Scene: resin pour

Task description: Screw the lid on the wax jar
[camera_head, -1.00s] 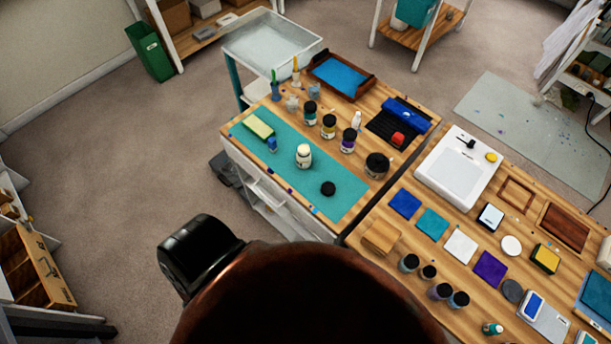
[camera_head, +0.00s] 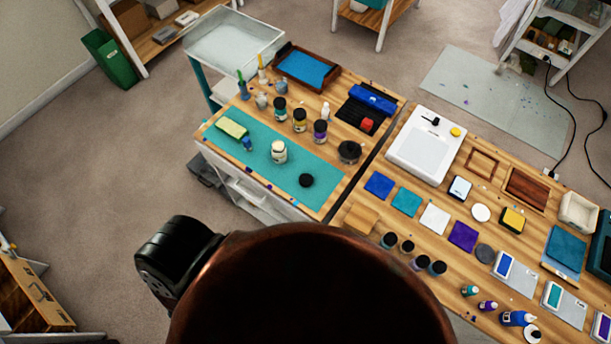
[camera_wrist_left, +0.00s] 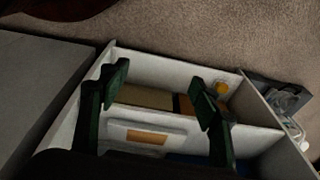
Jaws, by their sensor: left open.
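A white jar (camera_head: 279,152), likely the wax jar, stands upright on the teal mat (camera_head: 235,151) on the left bench in the head view. A round black lid (camera_head: 306,180) lies flat on the mat, to the right and nearer me, apart from the jar. The jar's top looks pale, with no black lid on it. My left gripper (camera_wrist_left: 158,95) shows in the left wrist view, open with nothing between its fingers, over a white shelf unit below. Neither gripper shows in the head view.
A yellow-green block (camera_head: 231,129) and a small blue item (camera_head: 247,144) share the mat. Dark-lidded jars (camera_head: 320,131) and a wide black container (camera_head: 349,152) stand behind. The right bench holds coloured tiles (camera_head: 379,185) and a white device (camera_head: 424,147). The mat around the lid is clear.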

